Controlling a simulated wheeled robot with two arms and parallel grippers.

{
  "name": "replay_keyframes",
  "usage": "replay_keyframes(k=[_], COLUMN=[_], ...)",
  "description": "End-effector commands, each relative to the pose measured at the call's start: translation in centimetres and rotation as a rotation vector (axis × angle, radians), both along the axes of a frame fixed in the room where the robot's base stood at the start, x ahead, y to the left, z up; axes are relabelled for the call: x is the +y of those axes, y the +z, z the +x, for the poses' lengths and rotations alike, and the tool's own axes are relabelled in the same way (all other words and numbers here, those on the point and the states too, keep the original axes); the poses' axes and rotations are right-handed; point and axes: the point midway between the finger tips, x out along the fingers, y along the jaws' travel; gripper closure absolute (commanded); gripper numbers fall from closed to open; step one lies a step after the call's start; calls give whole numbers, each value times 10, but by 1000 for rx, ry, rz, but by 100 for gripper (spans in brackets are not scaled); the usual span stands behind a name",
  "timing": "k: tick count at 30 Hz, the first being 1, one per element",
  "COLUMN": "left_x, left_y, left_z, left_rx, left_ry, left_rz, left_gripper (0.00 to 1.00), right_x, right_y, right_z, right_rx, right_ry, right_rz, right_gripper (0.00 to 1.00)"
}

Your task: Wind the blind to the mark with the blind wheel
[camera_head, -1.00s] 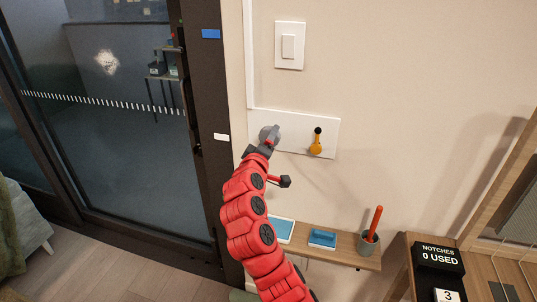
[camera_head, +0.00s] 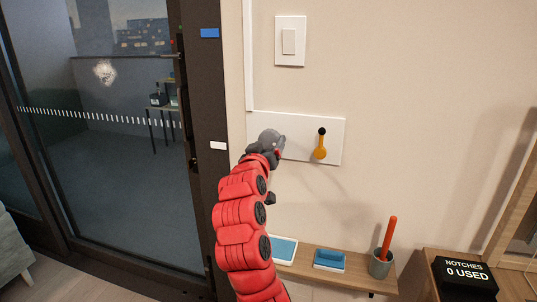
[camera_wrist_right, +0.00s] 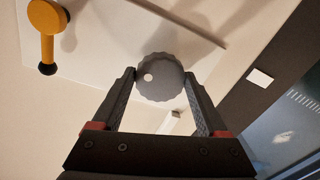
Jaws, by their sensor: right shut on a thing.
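The blind wheel (camera_wrist_right: 160,79) is a grey scalloped knob with a pale dot left of its centre in the right wrist view. It sits on a white wall plate (camera_head: 334,128). My right gripper (camera_head: 277,143) is at the left part of this plate and hides most of the wheel in the head view. In the right wrist view, the fingers of my right gripper (camera_wrist_right: 164,88) are on either side of the wheel, shut on it. A blue tag (camera_head: 209,33) and a white tag (camera_head: 218,146) are on the dark door frame. I cannot make out the blind's edge. My left gripper is out of view.
An orange lever with a black knob (camera_head: 321,147) is right of the wheel on the plate. A light switch (camera_head: 289,41) is above. A shelf (camera_head: 357,279) below holds blue items and a grey cup (camera_head: 381,264). A black box (camera_head: 466,276) reads "NOTCHES 0 USED".

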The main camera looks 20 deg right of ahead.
Motion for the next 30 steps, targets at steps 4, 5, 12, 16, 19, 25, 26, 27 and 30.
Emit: replay_keyframes(k=[4, 5, 12, 16, 19, 25, 26, 27, 30], left_x=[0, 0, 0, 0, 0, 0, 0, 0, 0], left_y=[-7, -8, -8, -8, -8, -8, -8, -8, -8], left_z=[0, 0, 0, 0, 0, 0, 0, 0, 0], left_rx=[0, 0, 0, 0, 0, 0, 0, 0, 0], left_ry=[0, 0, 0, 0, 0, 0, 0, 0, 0], left_rz=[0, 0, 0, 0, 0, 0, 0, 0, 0], left_gripper=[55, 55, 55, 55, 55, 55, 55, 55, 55], right_x=[0, 0, 0, 0, 0, 0, 0, 0, 0], right_y=[-3, -3, -1, -1, -1, -1, -1, -1, 0], right_z=[0, 0, 0, 0, 0, 0, 0, 0, 0], right_rx=[-17, -19, -26, -26, -25, -26, -26, -26, -26], right_ry=[0, 0, 0, 0, 0, 0, 0, 0, 0], right_rz=[31, 34, 44, 44, 43, 43, 43, 43, 43], right_gripper=[79, 79, 79, 79, 79, 0, 0, 0, 0])
